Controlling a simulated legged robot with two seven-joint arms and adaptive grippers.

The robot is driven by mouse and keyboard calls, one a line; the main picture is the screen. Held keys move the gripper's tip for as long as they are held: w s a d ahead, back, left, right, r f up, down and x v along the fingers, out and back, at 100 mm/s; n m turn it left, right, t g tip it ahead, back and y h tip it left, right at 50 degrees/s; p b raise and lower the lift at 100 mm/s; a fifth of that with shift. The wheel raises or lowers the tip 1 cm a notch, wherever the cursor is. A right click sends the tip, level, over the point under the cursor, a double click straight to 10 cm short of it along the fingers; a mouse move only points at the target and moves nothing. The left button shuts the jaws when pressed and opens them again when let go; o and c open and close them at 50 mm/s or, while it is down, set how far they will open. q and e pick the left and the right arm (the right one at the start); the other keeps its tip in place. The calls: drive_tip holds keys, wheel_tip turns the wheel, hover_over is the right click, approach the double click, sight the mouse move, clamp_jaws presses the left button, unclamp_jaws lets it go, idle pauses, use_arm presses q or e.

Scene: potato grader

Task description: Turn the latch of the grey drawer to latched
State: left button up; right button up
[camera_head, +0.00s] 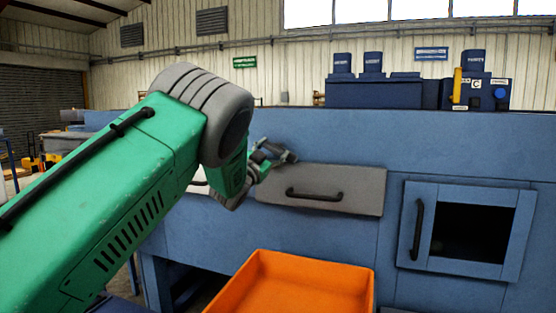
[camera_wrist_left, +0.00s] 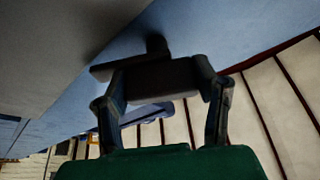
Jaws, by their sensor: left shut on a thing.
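The grey drawer (camera_head: 345,180) is closed in the blue machine front, with a black bar handle (camera_head: 315,194) across its face. My left gripper (camera_head: 273,154) is at the drawer's upper left edge. It is shut on the dark latch (camera_head: 291,157), a small bar that sticks out there. In the left wrist view, the fingers of my left gripper (camera_wrist_left: 160,82) close around the dark latch (camera_wrist_left: 156,46) against the blue panel. The fingers hide much of the latch, so I cannot tell its exact angle. My right gripper is not in view.
An orange bin (camera_head: 300,285) stands below the drawer. A blue door (camera_head: 413,225) with a dark window and a black vertical handle is to the right. Blue boxes (camera_head: 375,92) stand on top of the machine. The panel right of the drawer's top is clear.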

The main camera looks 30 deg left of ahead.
use_arm(q)
drive_tip(key=shift+d+r+m+h, duration=0.2)
drive_tip(key=shift+m+h, duration=0.4)
drive_tip(key=shift+m, duration=0.2)
drive_tip(key=m, duration=0.1)
drive_tip(key=m+h+b, duration=0.1)
drive_tip(key=m, duration=0.1)
drive_tip(key=shift+a+m+g, duration=0.3)
drive_tip(key=shift+g, duration=0.1)
drive_tip(key=shift+m+g+h, duration=0.4)
drive_tip(key=shift+m+h, duration=0.2)
drive_tip(key=shift+m, duration=0.5)
drive_tip(key=m+g+b, duration=0.1)
drive_tip(key=m, duration=0.3)
drive_tip(key=shift+d+h, duration=0.15)
drive_tip(key=shift+h, duration=0.25)
drive_tip(key=shift+f+m+g, duration=0.15)
drive_tip(key=shift+m+g, duration=0.55)
drive_tip(key=shift+m, duration=0.6)
drive_tip(key=shift+f, duration=0.15)
drive_tip(key=o, duration=1.7)
drive_tip(key=shift+w+d, duration=0.15)
